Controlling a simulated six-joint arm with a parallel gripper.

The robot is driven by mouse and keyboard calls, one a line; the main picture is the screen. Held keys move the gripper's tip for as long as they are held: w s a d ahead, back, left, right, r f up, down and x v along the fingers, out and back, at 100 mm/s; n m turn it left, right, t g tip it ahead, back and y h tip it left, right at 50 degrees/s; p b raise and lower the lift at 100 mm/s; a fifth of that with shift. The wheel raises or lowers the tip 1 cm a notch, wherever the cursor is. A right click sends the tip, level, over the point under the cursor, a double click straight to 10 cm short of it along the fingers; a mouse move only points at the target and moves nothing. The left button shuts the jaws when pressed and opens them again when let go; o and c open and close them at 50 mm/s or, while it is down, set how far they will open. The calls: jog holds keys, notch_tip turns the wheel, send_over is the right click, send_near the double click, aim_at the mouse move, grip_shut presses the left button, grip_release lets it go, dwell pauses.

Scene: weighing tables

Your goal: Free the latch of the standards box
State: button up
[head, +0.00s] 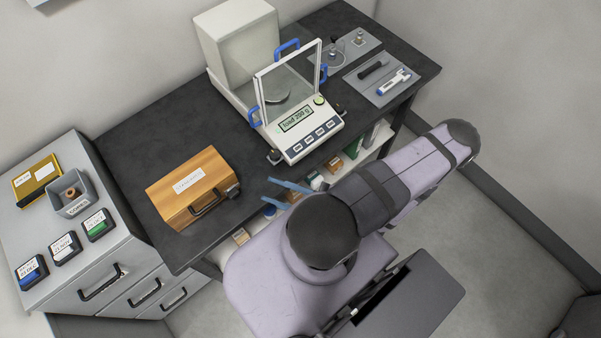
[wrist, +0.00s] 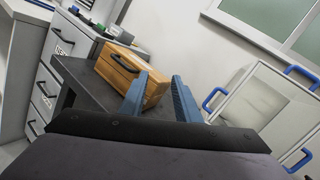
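The standards box (head: 193,183) is a closed wooden case with a white label on its lid. It sits on the left part of the dark table. A black handle (head: 205,204) is on its front, and a small dark fitting (head: 233,190) that may be the latch is at its front right corner. The box also shows in the wrist view (wrist: 118,68), partly hidden behind the left finger. My gripper (head: 270,190) is to the right of the box and apart from it. Its blue fingers are spread with nothing between them; they also show in the wrist view (wrist: 158,92).
An analytical balance (head: 296,125) with glass panes and blue handles stands right of the box. A grey cabinet (head: 85,240) at left holds small labelled cases. A grey tray (head: 383,78) with tools lies at the back right. A shelf with small boxes runs below the table's front edge.

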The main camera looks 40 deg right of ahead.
jog(key=d+f+n+g+y+b, duration=0.1)
jog(key=d+n+g+b, duration=0.3)
jog(key=n+g, duration=0.2)
jog(key=w+d+f+n+g+y+b, duration=0.1)
jog(key=d+n+g+b, duration=0.3)
jog(key=n, duration=0.6)
jog(key=shift+d+f+g+y+b, duration=0.35)
jog(key=shift+g+y+b, duration=0.35)
jog(key=shift+g, duration=0.3)
jog(key=shift+w, duration=0.1)
